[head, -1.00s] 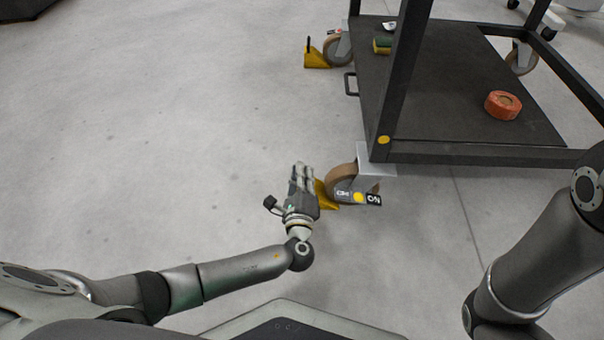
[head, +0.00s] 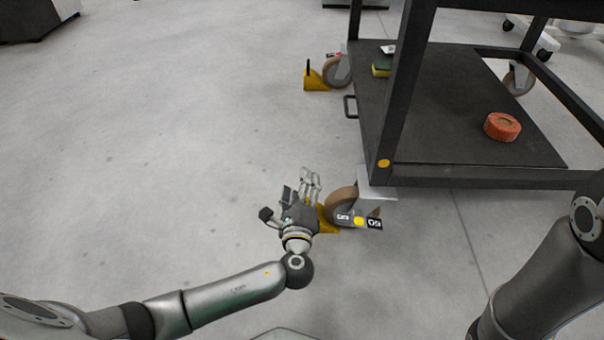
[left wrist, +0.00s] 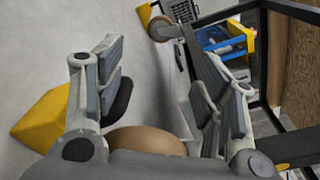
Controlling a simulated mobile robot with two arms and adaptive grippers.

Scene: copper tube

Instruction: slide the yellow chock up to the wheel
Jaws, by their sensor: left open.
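A yellow chock (head: 328,222) lies on the floor at the near caster wheel (head: 341,204) of the dark cart, partly hidden by my left gripper (head: 300,184). In the left wrist view the chock (left wrist: 40,118) is at the left, outside the left finger, and the brown wheel (left wrist: 145,139) shows low between the fingers. My left gripper (left wrist: 155,70) is open with nothing between its fingertips. I cannot tell whether the chock touches the wheel. A second yellow chock (head: 316,82) is beside the far wheel (head: 335,72). My right gripper is out of view.
A cart post (head: 404,80) and the shelf edge stand right of my left gripper. The floor (head: 150,150) to the left is clear.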

